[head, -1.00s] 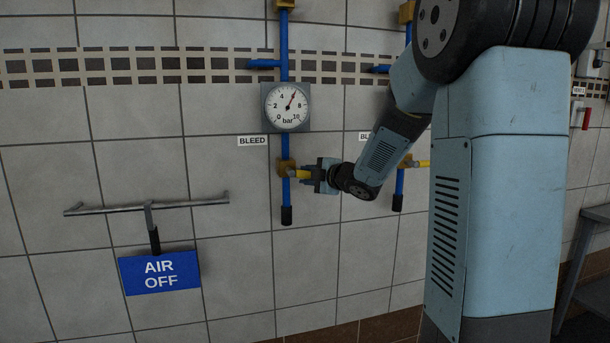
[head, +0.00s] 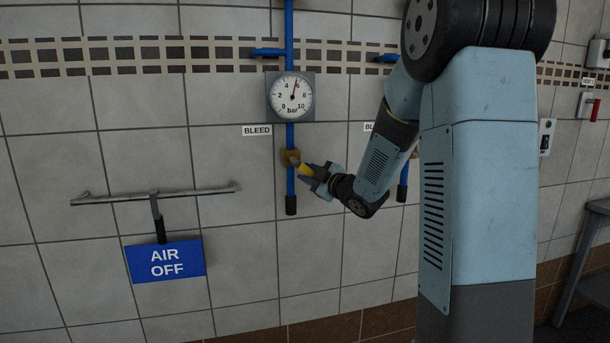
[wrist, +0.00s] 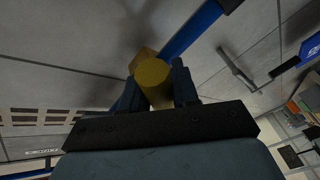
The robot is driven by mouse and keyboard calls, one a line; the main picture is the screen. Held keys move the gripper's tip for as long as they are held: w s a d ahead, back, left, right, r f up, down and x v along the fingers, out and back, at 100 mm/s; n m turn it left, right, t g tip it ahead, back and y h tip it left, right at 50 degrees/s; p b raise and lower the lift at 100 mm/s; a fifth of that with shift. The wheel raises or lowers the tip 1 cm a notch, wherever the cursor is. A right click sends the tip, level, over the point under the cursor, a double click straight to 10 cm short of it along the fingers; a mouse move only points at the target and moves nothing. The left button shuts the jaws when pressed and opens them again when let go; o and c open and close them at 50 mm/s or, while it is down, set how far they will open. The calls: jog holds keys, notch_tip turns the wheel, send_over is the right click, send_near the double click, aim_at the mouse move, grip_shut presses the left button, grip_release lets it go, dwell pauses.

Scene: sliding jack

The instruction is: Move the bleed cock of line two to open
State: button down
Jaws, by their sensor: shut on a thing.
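The left blue pipe (head: 289,60) carries a brass bleed cock (head: 290,157) below its gauge. Its yellow lever (head: 304,169) slants down to the right. My gripper (head: 311,174) is shut on the lever's outer end. In the wrist view, my gripper's two dark fingers (wrist: 157,88) stand either side of the yellow lever (wrist: 152,74), with the brass body behind. The white BLEED label (head: 256,130) is left of this pipe. I see no line number here. A second blue pipe (head: 403,185) is mostly hidden behind my arm.
The round gauge (head: 292,96) shows its needle a little past upright. A grey bar (head: 190,194) with a blue AIR OFF sign (head: 165,262) is at left. A red-handled switch (head: 594,110) and a grey bench (head: 583,245) are at right. The lower wall is clear.

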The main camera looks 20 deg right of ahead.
jog(key=shift+d+f, duration=0.2)
jog(key=shift+f, duration=0.15)
jog(key=c, duration=1.1)
grip_release()
jog(key=shift+o, duration=0.8)
jog(key=shift+r, duration=0.2)
jog(key=v, duration=1.3)
jog(key=shift+s, duration=0.4)
jog(key=shift+d, duration=0.1)
jog(key=shift+c, duration=0.4)
